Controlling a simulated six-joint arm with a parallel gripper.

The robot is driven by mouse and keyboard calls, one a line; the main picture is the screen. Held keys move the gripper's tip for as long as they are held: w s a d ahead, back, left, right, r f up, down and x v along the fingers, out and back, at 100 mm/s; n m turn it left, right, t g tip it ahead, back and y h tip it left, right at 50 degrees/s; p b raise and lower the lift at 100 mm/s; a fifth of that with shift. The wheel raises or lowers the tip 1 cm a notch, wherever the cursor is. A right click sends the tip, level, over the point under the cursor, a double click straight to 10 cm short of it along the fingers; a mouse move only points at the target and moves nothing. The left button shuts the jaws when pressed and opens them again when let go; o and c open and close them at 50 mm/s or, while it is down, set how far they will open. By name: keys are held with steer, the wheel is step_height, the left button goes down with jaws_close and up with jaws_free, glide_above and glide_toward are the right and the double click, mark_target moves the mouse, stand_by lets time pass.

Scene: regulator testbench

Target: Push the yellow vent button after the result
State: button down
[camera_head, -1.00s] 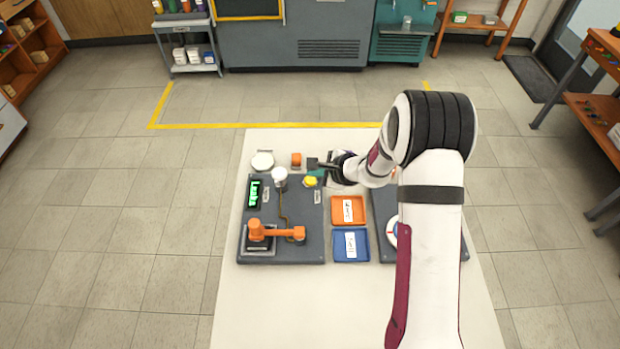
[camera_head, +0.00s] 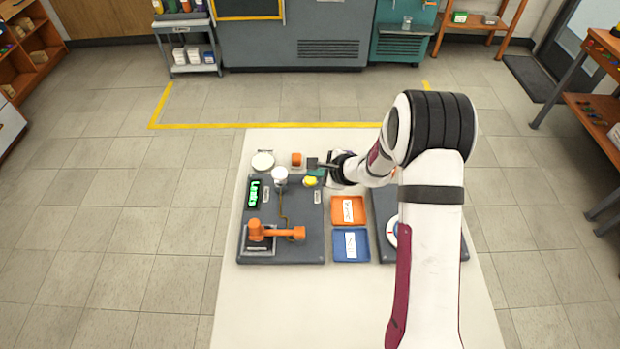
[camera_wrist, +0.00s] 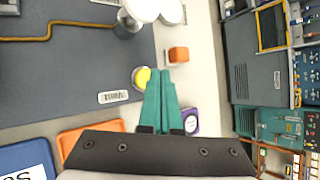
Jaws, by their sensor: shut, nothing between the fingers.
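The yellow vent button (camera_head: 310,182) sits at the top right corner of the dark grey testbench panel (camera_head: 275,215). It also shows in the wrist view (camera_wrist: 141,77), just left of my fingertips and partly covered by a finger. My gripper (camera_head: 317,173) has teal fingers shut together with nothing between them; they show in the wrist view (camera_wrist: 161,72). The fingertips are close beside the button; I cannot tell whether they touch it. A small display (camera_head: 254,193) on the panel's left shows green marks on a dark face, too small to read.
An orange lever-like part (camera_head: 275,232) lies low on the panel. An orange tray (camera_head: 335,222) and a blue tray (camera_head: 338,259) stand right of it. A white round gauge (camera_head: 280,174), an orange cube (camera_head: 296,159) and a white disc (camera_head: 262,160) are near the panel's far edge.

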mark_target(314, 181)
steer(key=shift+f, duration=0.15)
steer(key=shift+f, duration=0.3)
steer(key=shift+f, duration=0.5)
stand_by(0.6)
steer(key=shift+r, duration=0.95)
steer(key=shift+r, duration=2.5)
